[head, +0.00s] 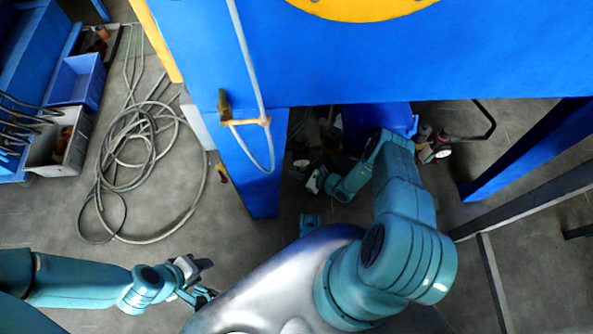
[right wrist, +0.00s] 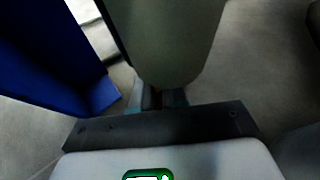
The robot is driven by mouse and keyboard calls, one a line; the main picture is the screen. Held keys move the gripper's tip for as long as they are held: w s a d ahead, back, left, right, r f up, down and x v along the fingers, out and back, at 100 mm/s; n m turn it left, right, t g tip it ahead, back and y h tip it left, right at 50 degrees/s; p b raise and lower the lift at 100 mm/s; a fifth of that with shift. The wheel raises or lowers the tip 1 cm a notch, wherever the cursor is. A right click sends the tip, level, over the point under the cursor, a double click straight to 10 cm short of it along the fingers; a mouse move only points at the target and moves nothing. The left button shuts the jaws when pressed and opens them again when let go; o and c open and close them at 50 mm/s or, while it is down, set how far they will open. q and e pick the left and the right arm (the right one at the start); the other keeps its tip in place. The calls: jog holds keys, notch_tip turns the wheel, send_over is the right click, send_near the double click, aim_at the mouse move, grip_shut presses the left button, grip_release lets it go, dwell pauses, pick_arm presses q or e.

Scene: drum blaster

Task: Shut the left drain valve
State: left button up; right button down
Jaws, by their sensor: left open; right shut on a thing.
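My right gripper (head: 316,182) reaches under the blue machine, just right of its front leg. In the right wrist view, the right gripper (right wrist: 158,98) is shut on a grey-green rounded piece (right wrist: 165,45), which fills the upper middle and hides what lies behind it. I cannot tell whether this piece is part of the left drain valve. My left gripper (head: 204,283) is open and empty above the floor at lower left.
The blue machine leg (head: 262,190) stands close to the right gripper. A grey hose with a brass fitting (head: 224,104) hangs on the machine. A coiled hose (head: 145,125) lies on the floor, beside blue (head: 82,80) and grey (head: 45,150) bins. Dark beams (head: 530,200) bound the right.

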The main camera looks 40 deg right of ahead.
jog(key=shift+s+f+g+h+p, duration=0.1)
jog(key=shift+g+h+p, duration=0.2)
jog(key=shift+g+p, duration=0.1)
jog(key=c, duration=1.3)
grip_release()
jog(key=shift+d, duration=0.1)
pick_arm(q)
jog(key=shift+s+d+r, duration=0.15)
jog(key=shift+d+r, duration=0.05)
jog(key=shift+r, duration=0.55)
pick_arm(e)
jog(key=shift+o, duration=0.2)
pick_arm(q)
jog(key=r+p, duration=0.1)
jog(key=p, duration=0.1)
jog(key=r+p, duration=0.1)
jog(key=r, duration=0.1)
jog(key=r+p, duration=0.2)
jog(key=shift+s+d+r+p, duration=0.2)
jog(key=shift+s+p, duration=0.1)
pick_arm(e)
jog(key=v, duration=1.6)
jog(key=shift+s, duration=0.2)
